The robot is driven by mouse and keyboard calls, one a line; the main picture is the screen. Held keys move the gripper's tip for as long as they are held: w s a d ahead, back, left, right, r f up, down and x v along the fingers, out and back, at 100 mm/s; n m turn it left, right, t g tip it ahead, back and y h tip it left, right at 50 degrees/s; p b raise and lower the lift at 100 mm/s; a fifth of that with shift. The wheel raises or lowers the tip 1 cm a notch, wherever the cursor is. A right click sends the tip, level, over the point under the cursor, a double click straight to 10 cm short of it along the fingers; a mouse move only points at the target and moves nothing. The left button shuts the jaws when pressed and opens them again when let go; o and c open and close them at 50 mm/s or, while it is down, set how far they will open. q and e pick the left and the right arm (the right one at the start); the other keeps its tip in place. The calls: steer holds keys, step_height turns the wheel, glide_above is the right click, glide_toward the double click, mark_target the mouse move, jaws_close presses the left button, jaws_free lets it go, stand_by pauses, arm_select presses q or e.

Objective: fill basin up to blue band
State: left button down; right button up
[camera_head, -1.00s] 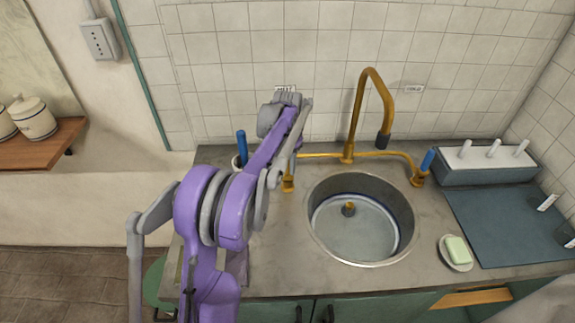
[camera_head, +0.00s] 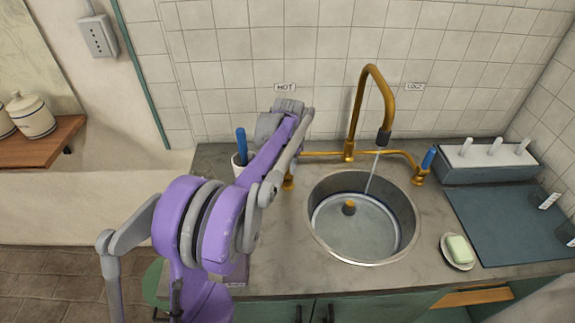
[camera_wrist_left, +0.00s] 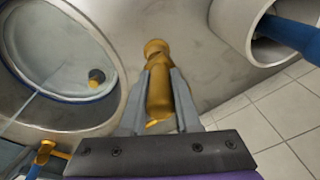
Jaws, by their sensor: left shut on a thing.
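The round steel basin (camera_head: 408,205) is sunk in the counter, with a blue band inside low on its wall; the water level against it is hard to tell. A thin water stream (camera_head: 373,172) falls from the brass spout (camera_head: 359,105) into the basin. A brass-topped plug (camera_head: 349,207) sits at its bottom. My left gripper (camera_wrist_left: 160,90) is shut on the brass left tap (camera_wrist_left: 158,85), under the HOT sign (camera_head: 285,87); my arm hides the fingers in the head view. The right tap's blue handle (camera_head: 428,159) stands under the other sign (camera_head: 414,86). My right gripper is not in view.
A white cup (camera_head: 236,172) holding a blue-handled thing stands left of the left tap. A soap dish (camera_head: 457,262) with green soap lies right of the basin, beside a dark mat (camera_head: 505,225). A grey rack (camera_head: 488,170) stands behind the mat.

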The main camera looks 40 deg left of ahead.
arm_select(q)
steer(key=shift+s+d+f+t+y+b, duration=0.15)
steer(key=shift+s+d+t+y+b, duration=0.2)
steer(key=shift+t+y, duration=0.4)
steer(key=shift+a, duration=0.1)
steer(key=c, duration=0.6)
jaws_free()
steer(key=v, duration=1.1)
steer(key=shift+s, duration=0.1)
steer(key=shift+f, duration=0.1)
